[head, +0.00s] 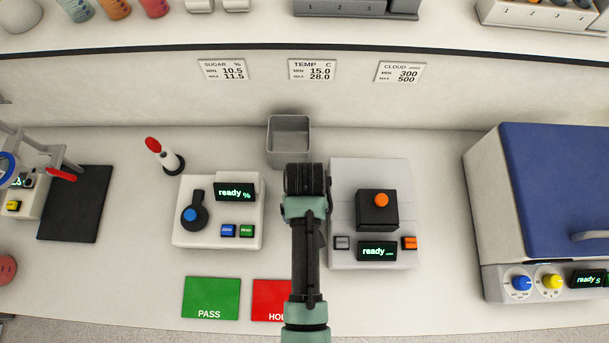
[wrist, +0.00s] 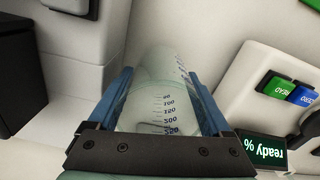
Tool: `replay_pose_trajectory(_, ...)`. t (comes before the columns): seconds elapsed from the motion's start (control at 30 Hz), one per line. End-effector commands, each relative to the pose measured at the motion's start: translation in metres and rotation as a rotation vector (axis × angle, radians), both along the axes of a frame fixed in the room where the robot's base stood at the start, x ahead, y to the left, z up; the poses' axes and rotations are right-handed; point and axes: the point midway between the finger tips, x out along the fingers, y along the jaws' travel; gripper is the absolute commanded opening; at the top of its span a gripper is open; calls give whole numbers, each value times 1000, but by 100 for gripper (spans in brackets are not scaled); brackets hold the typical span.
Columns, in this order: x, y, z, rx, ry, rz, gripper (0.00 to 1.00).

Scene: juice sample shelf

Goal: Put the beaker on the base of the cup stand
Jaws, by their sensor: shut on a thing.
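In the wrist view, the clear beaker (wrist: 160,100) with printed volume marks is between the two blue fingers of my gripper (wrist: 158,85), which is shut on it. In the head view, my arm and wrist (head: 305,185) are over the counter between the two ready-display devices, and they hide the beaker. At the far left of the head view, a grey stand with a blue ring (head: 9,165) and a red-ended arm is partly cut off by the picture edge. It may be the cup stand; I cannot tell its base clearly.
A white percent meter (head: 218,237) stands left of my arm and a grey device with an orange knob (head: 341,257) right of it. A grey bin (head: 289,125) is behind. A red-topped tool (head: 153,146) stands upright near a black mat (head: 75,203). A blue-lidded machine (head: 552,172) is right.

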Motion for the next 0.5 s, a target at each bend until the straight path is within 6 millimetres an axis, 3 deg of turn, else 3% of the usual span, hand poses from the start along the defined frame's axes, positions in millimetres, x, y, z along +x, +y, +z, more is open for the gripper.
replay_pose_trajectory(0.17,0,0,-18,0,1,0,24)
replay_pose_trajectory(0.5,0,0,-22,0,-1,0,24)
